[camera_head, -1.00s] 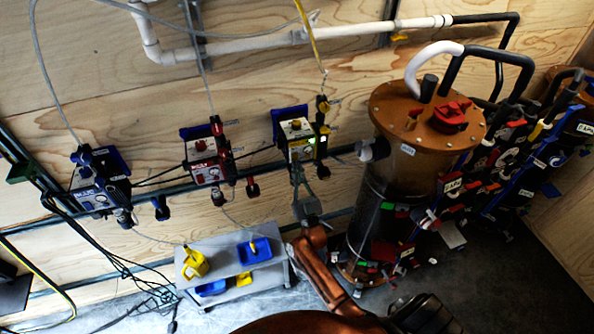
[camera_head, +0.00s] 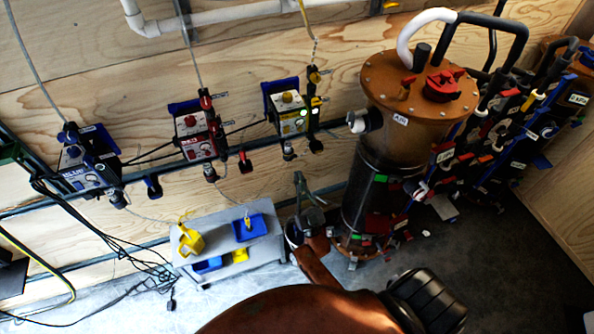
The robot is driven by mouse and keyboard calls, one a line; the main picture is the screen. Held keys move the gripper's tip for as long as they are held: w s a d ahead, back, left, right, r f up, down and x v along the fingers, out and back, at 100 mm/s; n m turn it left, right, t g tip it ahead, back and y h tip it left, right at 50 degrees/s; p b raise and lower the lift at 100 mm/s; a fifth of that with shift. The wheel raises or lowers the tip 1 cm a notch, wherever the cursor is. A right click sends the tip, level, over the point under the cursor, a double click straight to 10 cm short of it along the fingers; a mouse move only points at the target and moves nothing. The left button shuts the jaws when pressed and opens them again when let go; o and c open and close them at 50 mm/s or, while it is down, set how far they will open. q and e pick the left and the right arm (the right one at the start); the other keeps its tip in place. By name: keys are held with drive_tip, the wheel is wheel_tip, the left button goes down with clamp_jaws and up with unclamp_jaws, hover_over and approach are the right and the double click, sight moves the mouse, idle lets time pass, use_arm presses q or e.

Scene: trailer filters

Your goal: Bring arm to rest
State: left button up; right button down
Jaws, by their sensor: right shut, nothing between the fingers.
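My right arm comes in from the bottom centre as copper-coloured links. Its right gripper (camera_head: 299,182) is grey, shut and empty, and points up in front of the wall. It is apart from the yellow control box (camera_head: 288,108) above it and left of the large filter cylinder (camera_head: 392,170). The gripper's lower part overlaps the arm's wrist in this view. My left gripper is not in view.
A red box (camera_head: 198,138) and a blue box (camera_head: 88,165) hang on the wall rail. A grey shelf cart (camera_head: 222,238) holds yellow and blue pieces. A filter rack (camera_head: 510,130) stands at right. Black cables (camera_head: 105,245) hang at lower left. Open floor (camera_head: 500,270) shows at lower right.

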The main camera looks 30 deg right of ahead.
drive_tip(key=shift+f, duration=0.1)
idle(0.5)
wheel_tip(320, 180, down, 22)
drive_tip(key=a+n+g+y, duration=0.3)
drive_tip(key=g+y, duration=0.2)
drive_tip(key=g, duration=0.1)
drive_tip(key=s+a+f+g+y, duration=0.1)
drive_tip(key=s+f+g, duration=0.4)
drive_tip(key=f, duration=0.6)
drive_tip(key=s+f+g, duration=0.2)
drive_tip(key=s+f, duration=0.5)
drive_tip(key=f, duration=0.3)
drive_tip(key=s+f+n+g, duration=0.1)
drive_tip(key=s+f+g, duration=0.2)
drive_tip(key=s+f, duration=0.55)
drive_tip(key=s+f+g, duration=0.4)
drive_tip(key=s+f, duration=0.2)
drive_tip(key=s, duration=0.5)
drive_tip(key=s+d+f+g, duration=0.1)
drive_tip(key=s+f+g, duration=0.1)
drive_tip(key=s, duration=0.8)
drive_tip(key=s+d+f+g, duration=0.1)
drive_tip(key=s+f+g, duration=0.2)
drive_tip(key=s, duration=0.7)
drive_tip(key=shift+d+f, duration=0.25)
drive_tip(key=shift+d, duration=0.05)
